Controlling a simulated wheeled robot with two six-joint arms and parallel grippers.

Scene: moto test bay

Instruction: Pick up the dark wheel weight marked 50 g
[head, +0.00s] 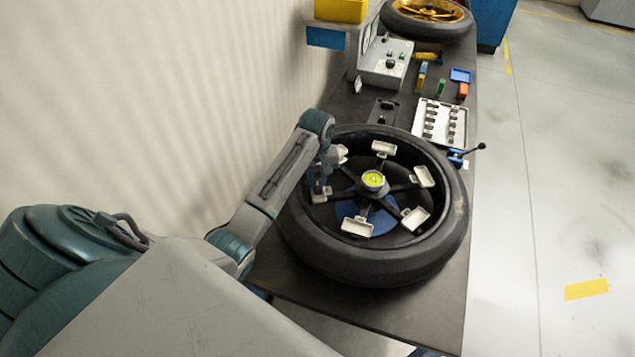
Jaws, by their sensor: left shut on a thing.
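Several small dark weights lie in rows on a white tray (459,108) beyond the large wheel. Their markings are too small to read, so I cannot tell which one is 50 g. My left gripper (321,178) is over the left part of the large black wheel, far from the tray. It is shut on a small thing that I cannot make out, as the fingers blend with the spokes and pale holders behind. My right gripper is not in view.
The large wheel (378,268) lies flat on the dark bench (420,315), with several white holders around its yellow-green hub (373,180). Beyond it are a grey instrument box (385,67), small coloured items and a gold-rimmed wheel (428,22). A wall is at the left, open floor at the right.

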